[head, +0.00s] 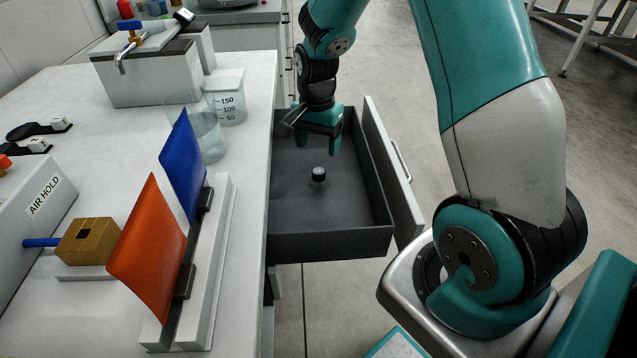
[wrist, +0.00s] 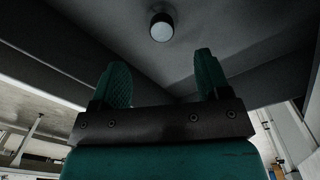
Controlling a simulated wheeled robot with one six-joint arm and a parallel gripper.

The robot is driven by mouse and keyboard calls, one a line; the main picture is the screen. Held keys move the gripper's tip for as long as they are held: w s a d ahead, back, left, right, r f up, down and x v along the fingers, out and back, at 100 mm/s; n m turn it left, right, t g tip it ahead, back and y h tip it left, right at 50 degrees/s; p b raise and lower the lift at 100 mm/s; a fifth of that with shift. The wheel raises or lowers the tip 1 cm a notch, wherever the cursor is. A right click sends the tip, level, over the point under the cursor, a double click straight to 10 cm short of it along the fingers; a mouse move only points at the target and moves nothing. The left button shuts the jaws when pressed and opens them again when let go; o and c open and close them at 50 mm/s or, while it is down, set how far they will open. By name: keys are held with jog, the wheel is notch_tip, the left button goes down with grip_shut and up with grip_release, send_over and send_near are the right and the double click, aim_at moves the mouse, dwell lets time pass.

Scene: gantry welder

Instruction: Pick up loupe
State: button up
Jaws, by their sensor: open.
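The loupe (head: 318,175) is a small dark cylinder with a pale top, standing alone on the floor of the open grey drawer (head: 330,245). In the wrist view the loupe (wrist: 161,27) shows as a dark ring with a pale round face, beyond the fingertips and between them in width. My gripper (head: 318,147) is over the drawer, beyond the loupe in the head view, with teal fingers pointing down. It also shows in the wrist view (wrist: 163,75), with its fingers apart and nothing between them. The loupe is apart from the fingers.
Drawer walls surround the loupe, with the drawer front (head: 392,170) at right. The white bench (head: 250,95) borders it at left, holding clear beakers (head: 226,98), an orange sheet (head: 150,250) and a blue sheet (head: 183,165). The drawer floor around the loupe is clear.

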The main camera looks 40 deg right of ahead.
aim_at(318, 172)
notch_tip(318, 172, down, 9)
jog(key=shift+w+f+b, duration=0.1)
jog(key=shift+b, duration=0.8)
jog(key=c, duration=1.1)
